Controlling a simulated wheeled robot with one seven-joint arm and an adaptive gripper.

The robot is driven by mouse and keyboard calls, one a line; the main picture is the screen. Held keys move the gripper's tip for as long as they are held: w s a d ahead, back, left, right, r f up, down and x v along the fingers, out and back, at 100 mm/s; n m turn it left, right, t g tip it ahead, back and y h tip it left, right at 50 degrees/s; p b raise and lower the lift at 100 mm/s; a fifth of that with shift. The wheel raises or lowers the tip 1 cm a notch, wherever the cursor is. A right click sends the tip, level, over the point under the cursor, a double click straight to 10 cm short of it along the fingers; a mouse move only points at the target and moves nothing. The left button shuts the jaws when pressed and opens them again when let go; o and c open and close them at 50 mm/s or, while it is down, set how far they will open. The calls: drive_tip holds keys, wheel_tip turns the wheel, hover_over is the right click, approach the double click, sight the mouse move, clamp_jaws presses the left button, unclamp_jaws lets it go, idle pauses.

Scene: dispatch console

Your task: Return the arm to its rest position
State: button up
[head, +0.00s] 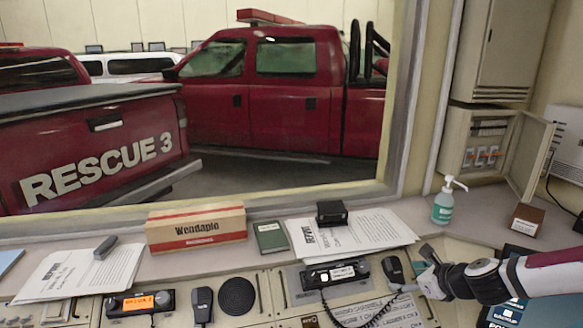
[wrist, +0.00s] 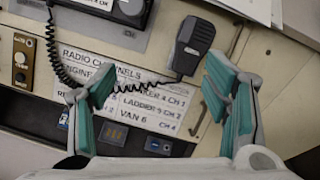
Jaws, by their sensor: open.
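My gripper (head: 430,268) is at the right end of the console in the head view, at the end of my arm, which reaches in from the right edge. In the wrist view my gripper (wrist: 168,100) has its two teal-padded fingers spread wide with nothing between them. Below the fingers lie a radio channel label card (wrist: 135,72) and the console panel. A black handheld microphone (wrist: 192,46) with a coiled cord lies just beyond the fingertips; it also shows in the head view (head: 394,268), left of my gripper.
A black radio (head: 335,273) sits left of the microphone. Papers (head: 350,236), a small black box (head: 331,212), a Wendapio carton (head: 196,228) and a sanitizer bottle (head: 443,204) stand along the ledge. An open wall cabinet (head: 486,145) is at the right. A window shows red trucks.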

drive_tip(key=s+a+r+n+g+h, duration=0.2)
drive_tip(key=s+a+r+n+g, duration=0.5)
drive_tip(key=n, duration=0.7)
drive_tip(key=s+a+r+n+t, duration=0.1)
drive_tip(key=s+a+r+n, duration=0.2)
drive_tip(key=s+r+n, duration=0.5)
drive_tip(key=s+a+r+n+t+h, duration=0.1)
drive_tip(key=s+a+r+n+t, duration=0.1)
drive_tip(key=s+a+r+n, duration=0.2)
drive_tip(key=s+r+n, duration=0.3)
drive_tip(key=s+r, duration=0.4)
drive_tip(key=s, duration=0.3)
drive_tip(key=shift+s+r+n, duration=0.4)
drive_tip(key=shift+a, duration=0.1)
